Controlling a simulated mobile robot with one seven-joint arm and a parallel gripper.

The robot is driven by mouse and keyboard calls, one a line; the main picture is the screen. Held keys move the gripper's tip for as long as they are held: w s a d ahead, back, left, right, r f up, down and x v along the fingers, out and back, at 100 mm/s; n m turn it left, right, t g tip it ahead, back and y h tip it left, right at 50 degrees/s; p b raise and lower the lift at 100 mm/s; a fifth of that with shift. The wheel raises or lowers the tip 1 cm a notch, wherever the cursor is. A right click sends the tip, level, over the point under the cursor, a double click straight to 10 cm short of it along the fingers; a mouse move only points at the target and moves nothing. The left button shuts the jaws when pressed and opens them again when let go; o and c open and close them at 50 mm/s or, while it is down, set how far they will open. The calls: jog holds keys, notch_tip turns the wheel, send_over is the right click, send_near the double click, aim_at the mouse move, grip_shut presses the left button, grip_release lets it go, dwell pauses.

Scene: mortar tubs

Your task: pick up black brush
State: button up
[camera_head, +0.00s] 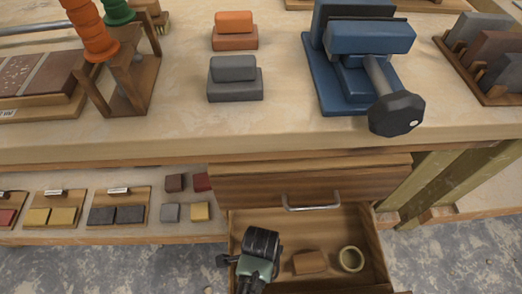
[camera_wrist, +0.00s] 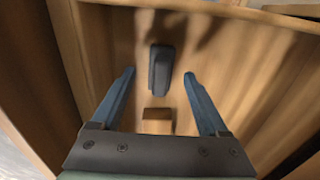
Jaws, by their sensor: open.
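The black brush (camera_wrist: 161,67) shows in the wrist view as a dark, rounded oblong lying on the floor of the open wooden drawer. My gripper (camera_wrist: 159,74) is open, its two blue fingers spread apart. In the wrist view the brush appears between and just beyond the fingertips, with nothing held. I cannot tell the exact height of the fingers above it. In the head view my arm (camera_head: 260,250) reaches into the left part of the drawer (camera_head: 380,262) and hides the brush and fingers.
A brown block (camera_head: 309,262) lies in the drawer and shows in the wrist view (camera_wrist: 157,114). A tan ring (camera_head: 350,258) lies right of it. Drawer walls surround my gripper. The workbench (camera_head: 180,130) overhangs behind, carrying a blue clamp-like device (camera_head: 345,70).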

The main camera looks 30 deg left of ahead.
jog(key=shift+f, duration=0.85)
jog(key=shift+r, duration=0.1)
grip_shut()
notch_tip(320, 180, up, 10)
jog(key=p, duration=0.5)
jog(key=shift+w, duration=0.1)
